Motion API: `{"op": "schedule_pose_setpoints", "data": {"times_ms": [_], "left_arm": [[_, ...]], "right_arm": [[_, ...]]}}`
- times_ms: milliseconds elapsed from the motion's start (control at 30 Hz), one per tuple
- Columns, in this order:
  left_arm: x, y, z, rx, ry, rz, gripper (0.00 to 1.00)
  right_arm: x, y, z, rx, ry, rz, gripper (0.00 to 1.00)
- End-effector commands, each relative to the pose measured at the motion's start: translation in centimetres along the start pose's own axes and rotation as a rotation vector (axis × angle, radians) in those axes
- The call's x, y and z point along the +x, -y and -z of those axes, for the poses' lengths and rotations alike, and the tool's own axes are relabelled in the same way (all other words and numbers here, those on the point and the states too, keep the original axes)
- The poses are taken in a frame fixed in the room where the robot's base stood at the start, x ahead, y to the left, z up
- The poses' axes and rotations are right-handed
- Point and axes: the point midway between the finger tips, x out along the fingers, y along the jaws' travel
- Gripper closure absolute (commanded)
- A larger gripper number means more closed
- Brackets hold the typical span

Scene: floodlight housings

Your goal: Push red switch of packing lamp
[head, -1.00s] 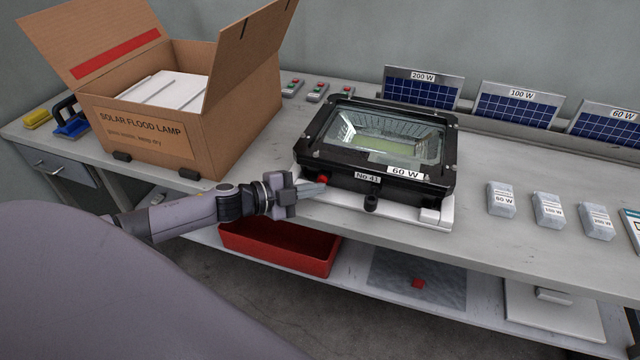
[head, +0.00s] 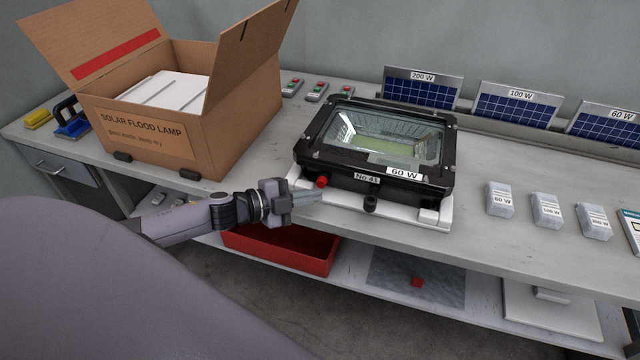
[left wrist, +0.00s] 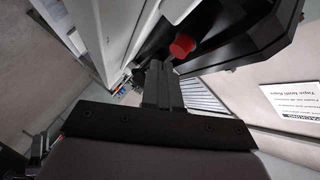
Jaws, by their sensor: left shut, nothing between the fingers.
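The packing lamp (head: 378,140) is a black floodlight labelled 60 W and No 41, resting on a white stand (head: 432,217) on the bench. Its red switch (head: 321,182) sticks out at the front left corner of the housing. In the left wrist view the red switch (left wrist: 181,46) shows just beyond the fingertips, toward the upper right. My left gripper (head: 318,194) is shut and empty, its tips just below and in front of the switch. A small gap seems to separate tips and switch, but contact cannot be ruled out. My right gripper is not in view.
An open cardboard box (head: 150,140) stands left of the lamp. A black knob (head: 370,203) sits at the lamp's front. Solar panels (head: 515,105) line the back right, with several small packs (head: 546,208) before them. A red bin (head: 275,250) lies on the lower shelf.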

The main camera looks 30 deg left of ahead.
Motion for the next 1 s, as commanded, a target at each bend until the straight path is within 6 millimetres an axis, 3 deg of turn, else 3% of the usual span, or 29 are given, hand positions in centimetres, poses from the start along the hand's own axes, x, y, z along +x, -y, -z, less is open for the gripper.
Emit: {"op": "schedule_pose_setpoints", "data": {"times_ms": [500, 1000], "left_arm": [[-3.2, -2.3, 2.5, -0.003, -0.001, -0.002, 1.0], [-3.4, -2.5, 2.5, 0.0, -0.001, -0.001, 1.0]], "right_arm": [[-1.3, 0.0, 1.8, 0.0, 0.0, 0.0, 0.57], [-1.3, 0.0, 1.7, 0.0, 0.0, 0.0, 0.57]]}}
